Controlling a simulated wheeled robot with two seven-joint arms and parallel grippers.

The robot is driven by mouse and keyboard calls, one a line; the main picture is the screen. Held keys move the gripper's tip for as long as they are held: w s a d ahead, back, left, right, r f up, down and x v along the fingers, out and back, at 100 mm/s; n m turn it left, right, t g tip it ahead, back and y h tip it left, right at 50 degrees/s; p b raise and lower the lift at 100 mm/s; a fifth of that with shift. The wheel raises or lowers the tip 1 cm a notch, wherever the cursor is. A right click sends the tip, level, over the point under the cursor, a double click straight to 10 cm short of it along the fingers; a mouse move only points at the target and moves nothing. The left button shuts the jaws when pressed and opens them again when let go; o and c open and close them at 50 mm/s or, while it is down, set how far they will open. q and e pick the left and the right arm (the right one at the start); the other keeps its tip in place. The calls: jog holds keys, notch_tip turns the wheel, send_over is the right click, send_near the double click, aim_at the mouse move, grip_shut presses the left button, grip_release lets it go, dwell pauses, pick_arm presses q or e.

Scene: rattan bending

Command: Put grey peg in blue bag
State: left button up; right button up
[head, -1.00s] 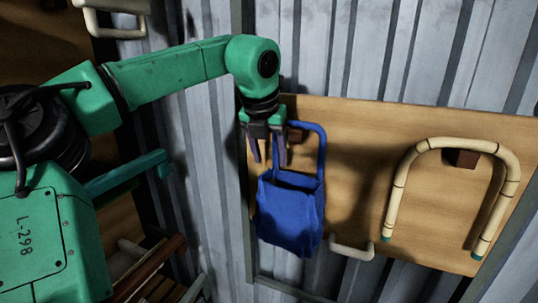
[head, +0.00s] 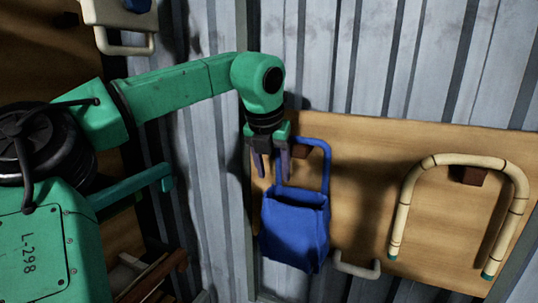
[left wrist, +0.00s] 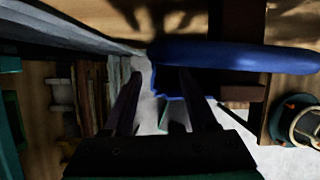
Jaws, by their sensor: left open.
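The blue bag (head: 295,230) hangs by its blue loop handle from a dark brown block on a wooden board. My left gripper (head: 271,177) is open, pointing down just above the bag's left rim, left of most of the handle. In the left wrist view the two dark fingers (left wrist: 158,100) stand apart, with the blue handle (left wrist: 235,55) across the top. A small pale grey-green piece (left wrist: 176,115) shows beyond the fingers by a blue edge; I cannot tell whether it is the grey peg. No grey peg is clear in the head view. My right gripper is not in view.
The wooden board (head: 350,190) stands in front of a corrugated metal wall (head: 400,60). A bent rattan piece (head: 455,160) hangs to the right. Wooden pieces (head: 150,280) lie at lower left.

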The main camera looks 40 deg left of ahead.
pick_arm(q)
jog(key=b+v, duration=0.1)
jog(key=v, duration=1.3)
jog(key=shift+s+r, duration=0.15)
jog(key=shift+d, duration=0.1)
